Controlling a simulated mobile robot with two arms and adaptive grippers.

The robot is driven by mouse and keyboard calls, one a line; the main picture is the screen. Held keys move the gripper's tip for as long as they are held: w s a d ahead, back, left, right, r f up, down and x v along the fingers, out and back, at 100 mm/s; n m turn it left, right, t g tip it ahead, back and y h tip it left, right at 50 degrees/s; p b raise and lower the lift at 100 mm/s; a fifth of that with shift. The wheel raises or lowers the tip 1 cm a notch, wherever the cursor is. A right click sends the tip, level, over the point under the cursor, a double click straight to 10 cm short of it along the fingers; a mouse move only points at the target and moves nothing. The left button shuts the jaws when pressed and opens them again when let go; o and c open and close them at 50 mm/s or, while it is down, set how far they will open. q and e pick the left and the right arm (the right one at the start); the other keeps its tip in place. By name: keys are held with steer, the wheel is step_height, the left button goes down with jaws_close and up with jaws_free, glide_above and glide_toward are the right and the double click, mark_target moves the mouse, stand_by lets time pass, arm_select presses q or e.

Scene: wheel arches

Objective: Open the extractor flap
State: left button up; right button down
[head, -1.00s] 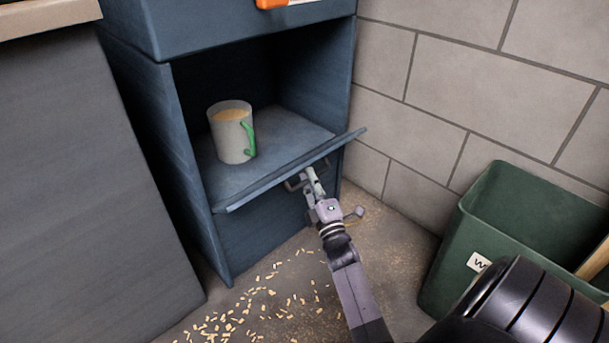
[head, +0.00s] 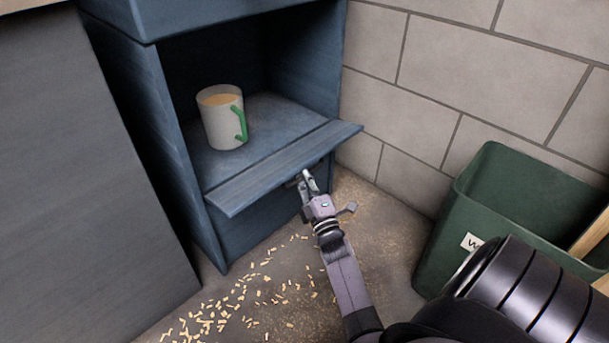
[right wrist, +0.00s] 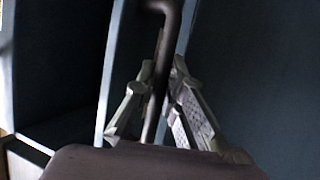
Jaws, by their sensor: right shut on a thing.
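The extractor flap (head: 270,170) is a blue panel hinged low on the front of the blue cabinet (head: 150,120). It is folded down and outward, close to level, and the compartment above it is open. My right gripper (head: 306,176) is at the flap's outer edge, right of its middle. In the right wrist view its fingers (right wrist: 155,100) are closed around a dark bar handle (right wrist: 158,75). In the head view the flap and fingers hide most of that handle. My left gripper does not show.
A white mug (head: 221,122) with a green handle and tan contents stands inside the compartment. A green bin (head: 470,215) stands at the right by the block wall. Wood chips (head: 225,310) lie on the floor. A grey panel (head: 90,200) stands at left.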

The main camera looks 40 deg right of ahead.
steer(key=shift+d, duration=0.1)
steer(key=c, duration=1.7)
jaws_free()
steer(key=shift+o, duration=0.2)
steer(key=shift+r, duration=0.1)
